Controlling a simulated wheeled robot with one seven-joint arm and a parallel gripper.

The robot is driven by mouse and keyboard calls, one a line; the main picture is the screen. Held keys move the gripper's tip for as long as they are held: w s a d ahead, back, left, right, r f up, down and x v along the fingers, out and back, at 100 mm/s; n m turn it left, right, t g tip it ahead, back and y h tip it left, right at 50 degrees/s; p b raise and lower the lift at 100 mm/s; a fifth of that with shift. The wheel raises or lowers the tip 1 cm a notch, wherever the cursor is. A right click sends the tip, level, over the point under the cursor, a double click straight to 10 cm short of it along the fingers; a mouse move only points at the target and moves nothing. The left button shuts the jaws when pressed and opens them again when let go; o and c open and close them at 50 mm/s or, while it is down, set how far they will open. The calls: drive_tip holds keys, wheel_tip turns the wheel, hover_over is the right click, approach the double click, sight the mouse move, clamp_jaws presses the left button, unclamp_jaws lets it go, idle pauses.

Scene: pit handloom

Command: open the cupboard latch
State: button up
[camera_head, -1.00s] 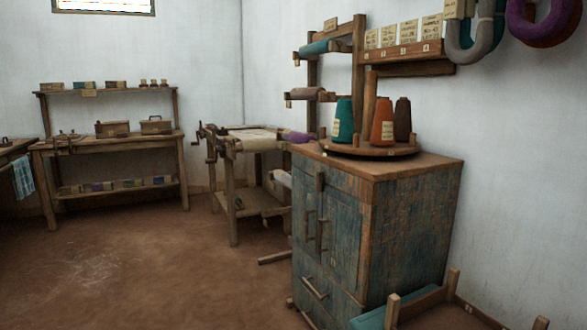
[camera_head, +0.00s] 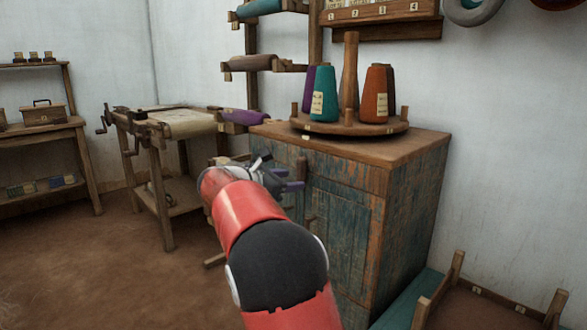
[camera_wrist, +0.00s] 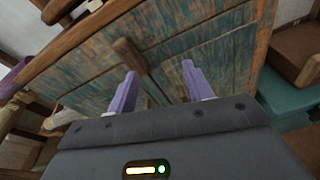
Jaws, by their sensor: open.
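The cupboard (camera_head: 345,205) has worn blue wooden doors and a brown top, and stands right of centre in the head view. Its latch (camera_head: 301,168) is a small brown wooden bar, roughly upright, at the top of the door front. In the wrist view the latch (camera_wrist: 130,54) lies just beyond the tip of the left finger. My gripper (camera_head: 290,179) has purple fingers, spread and empty, close to the cupboard front near the latch. The wrist view shows both fingers of my gripper (camera_wrist: 160,70) pointing at the doors. I cannot tell whether a finger touches the latch.
A round wooden stand (camera_head: 350,130) with thread cones is on the cupboard top. A wooden frame table (camera_head: 165,125) stands behind at left. A teal-topped bench (camera_head: 410,300) is at lower right. Floor (camera_head: 110,270) is clear at left.

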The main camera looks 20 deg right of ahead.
sight(299, 164)
drive_tip(key=w+a+n+t+h, duration=0.1)
drive_tip(key=w+n+h, duration=0.15)
drive_tip(key=w, duration=0.25)
drive_tip(key=x, duration=0.7)
drive_tip(key=shift+w+r, duration=0.1)
drive_tip(key=shift+r, duration=0.15)
drive_tip(key=shift+c, duration=0.3)
drive_tip(key=c, duration=0.9)
